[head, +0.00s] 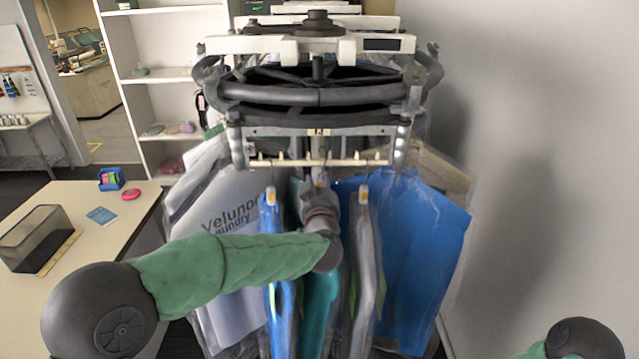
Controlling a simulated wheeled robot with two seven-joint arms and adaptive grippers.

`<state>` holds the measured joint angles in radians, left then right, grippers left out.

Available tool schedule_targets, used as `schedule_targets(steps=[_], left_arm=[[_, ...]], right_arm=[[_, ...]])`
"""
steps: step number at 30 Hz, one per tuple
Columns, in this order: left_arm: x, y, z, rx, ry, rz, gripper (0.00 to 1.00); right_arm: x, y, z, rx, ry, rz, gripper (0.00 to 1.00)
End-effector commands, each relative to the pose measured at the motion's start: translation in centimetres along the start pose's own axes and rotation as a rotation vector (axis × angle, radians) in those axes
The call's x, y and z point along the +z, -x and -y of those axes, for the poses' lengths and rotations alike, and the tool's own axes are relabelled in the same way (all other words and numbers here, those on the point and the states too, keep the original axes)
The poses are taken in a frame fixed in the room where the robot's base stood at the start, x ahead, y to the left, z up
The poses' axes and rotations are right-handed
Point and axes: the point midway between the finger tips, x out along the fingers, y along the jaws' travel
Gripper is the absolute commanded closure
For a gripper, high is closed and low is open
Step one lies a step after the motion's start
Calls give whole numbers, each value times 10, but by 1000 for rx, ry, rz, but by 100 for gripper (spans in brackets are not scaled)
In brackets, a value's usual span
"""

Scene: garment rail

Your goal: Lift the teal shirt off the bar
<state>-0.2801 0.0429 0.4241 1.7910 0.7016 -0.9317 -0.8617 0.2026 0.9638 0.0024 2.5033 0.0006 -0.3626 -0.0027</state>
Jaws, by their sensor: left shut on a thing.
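The teal shirt (319,305) hangs among other garments below the bar (320,161), in the middle of the head view. Its upper part is hidden behind my left arm. My left gripper (318,188) is up at the top of the teal shirt, just below the bar, and is shut on it or its hanger; the fingertips are mostly hidden, so I cannot tell which. Only a piece of my right arm shows at the bottom right corner; its gripper is out of view.
A blue garment (276,240) hangs close on the left and a grey one (362,260) close on the right. A large blue garment (425,250) and a white laundry bag (225,215) hang farther out. A table (60,200) stands left, a wall right.

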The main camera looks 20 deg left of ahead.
Motion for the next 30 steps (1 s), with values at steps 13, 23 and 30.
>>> schedule_targets(steps=[13, 23, 30], left_arm=[[-5, 0, 0, -1, -2, -3, 100], [-5, 15, 0, 0, -2, -3, 100], [-5, 26, 0, 0, -3, -3, 100]], right_arm=[[0, 3, 1, 0, 0, 0, 37], [0, 4, 1, 0, 0, 0, 37], [0, 4, 2, 0, 0, 0, 37]])
